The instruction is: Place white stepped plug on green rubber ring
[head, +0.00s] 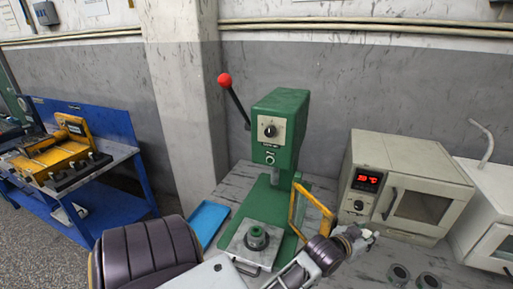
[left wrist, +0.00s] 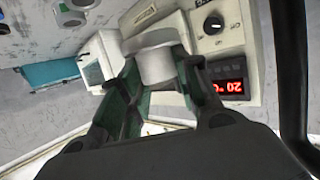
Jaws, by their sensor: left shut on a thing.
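My left gripper (head: 350,244) reaches in from the lower left and is in front of the oven, right of the green press. It is shut on the white stepped plug, which shows in the left wrist view (left wrist: 156,62) as a wide disc with a narrower cylinder between the fingers (left wrist: 157,85). In the head view the plug is small and hard to make out at the fingertips. My right gripper is out of view.
The green press (head: 284,125) has a red-knobbed lever (head: 225,80) and a yellow guard frame (head: 313,200). A blue tray (head: 208,222) lies left of it. The oven (head: 411,185) reads 20 °C. Two round dark-rimmed parts (head: 399,275) lie at the front right.

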